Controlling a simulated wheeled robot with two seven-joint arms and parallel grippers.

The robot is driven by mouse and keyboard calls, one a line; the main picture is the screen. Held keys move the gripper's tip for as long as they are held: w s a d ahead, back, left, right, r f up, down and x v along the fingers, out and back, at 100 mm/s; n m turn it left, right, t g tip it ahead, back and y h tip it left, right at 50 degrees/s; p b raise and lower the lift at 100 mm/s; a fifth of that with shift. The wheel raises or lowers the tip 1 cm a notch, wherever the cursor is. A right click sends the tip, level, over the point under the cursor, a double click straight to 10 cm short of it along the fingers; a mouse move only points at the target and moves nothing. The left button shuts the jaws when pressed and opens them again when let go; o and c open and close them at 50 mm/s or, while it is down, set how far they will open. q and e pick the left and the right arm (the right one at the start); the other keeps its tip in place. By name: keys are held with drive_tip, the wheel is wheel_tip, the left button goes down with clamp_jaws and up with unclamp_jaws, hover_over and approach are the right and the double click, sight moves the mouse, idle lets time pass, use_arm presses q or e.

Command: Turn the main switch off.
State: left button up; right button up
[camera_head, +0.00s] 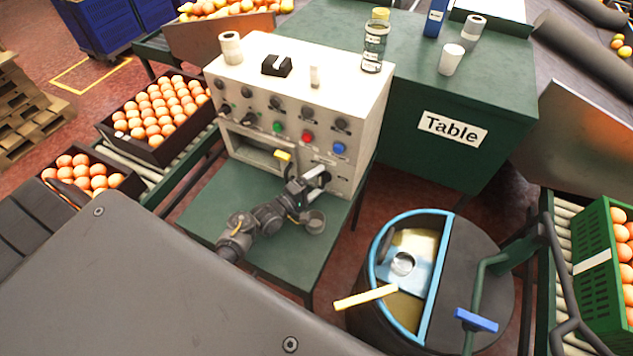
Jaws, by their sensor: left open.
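A cream control box (345,105) stands on a green bench, its front panel set with several dark knobs and a green (277,127), a red (307,136) and a blue button (339,148). I cannot make out for certain which control is the main switch. My left gripper (314,184) is open, right in front of the panel's lower right part, below the red and blue buttons. It hides part of the panel there, and I cannot tell if it touches anything. A small yellow piece (282,155) shows just left of the gripper. My right gripper is not in view.
A round drum with a blue rim (373,262) and a yellow handle (366,297) stands at right front. Jars and a cup (451,60) stand behind.

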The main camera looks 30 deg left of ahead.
use_arm(q)
drive_tip(key=v, duration=1.1)
drive_tip(key=shift+b, duration=0.35)
drive_tip(key=shift+w, duration=0.1)
